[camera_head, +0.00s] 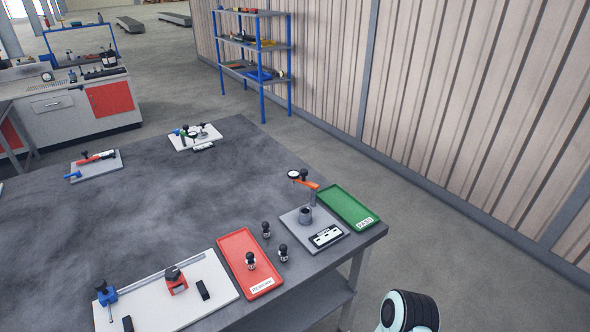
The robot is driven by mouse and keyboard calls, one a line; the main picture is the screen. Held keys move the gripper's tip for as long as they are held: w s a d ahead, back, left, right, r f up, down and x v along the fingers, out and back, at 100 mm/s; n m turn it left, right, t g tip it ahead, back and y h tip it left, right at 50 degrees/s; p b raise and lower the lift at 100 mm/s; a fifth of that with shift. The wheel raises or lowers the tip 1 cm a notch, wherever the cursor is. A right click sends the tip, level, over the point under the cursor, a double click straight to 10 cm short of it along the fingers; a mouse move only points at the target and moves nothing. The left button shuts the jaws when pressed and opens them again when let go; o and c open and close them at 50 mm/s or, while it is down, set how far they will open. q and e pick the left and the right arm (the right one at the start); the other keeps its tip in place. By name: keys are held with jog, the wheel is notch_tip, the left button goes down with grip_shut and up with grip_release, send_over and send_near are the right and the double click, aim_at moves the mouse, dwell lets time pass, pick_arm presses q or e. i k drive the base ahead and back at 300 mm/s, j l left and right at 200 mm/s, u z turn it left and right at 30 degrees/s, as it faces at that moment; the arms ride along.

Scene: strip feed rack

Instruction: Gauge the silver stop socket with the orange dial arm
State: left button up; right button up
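The orange dial arm (307,184) carries a round white dial (293,174) and sits on a post at the back of a grey gauge base (290,220). A dark cylindrical seat (305,215) stands on that base below the arm. Three small black-knobbed pieces with pale, silvery lower parts stand upright: one (251,261) in the red tray, one (266,230) and another (283,253) on the table between tray and gauge. I cannot tell which is the silver stop socket. Neither of my grippers is in view; only part of my arm shows at the bottom right.
The red tray (232,245) lies left of the gauge, a green tray (340,200) right of it near the table edge. A white board (215,284) with a blue clamp and red block is at front left. The table middle (150,200) is clear.

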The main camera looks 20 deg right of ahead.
aim_at(294, 175)
jog(key=i+l+u, duration=0.1)
jog(key=l+u, duration=0.35)
jog(key=l, duration=0.85)
jog(key=k+l+u, duration=0.1)
jog(key=l+u, duration=0.4)
jog(key=l, duration=0.75)
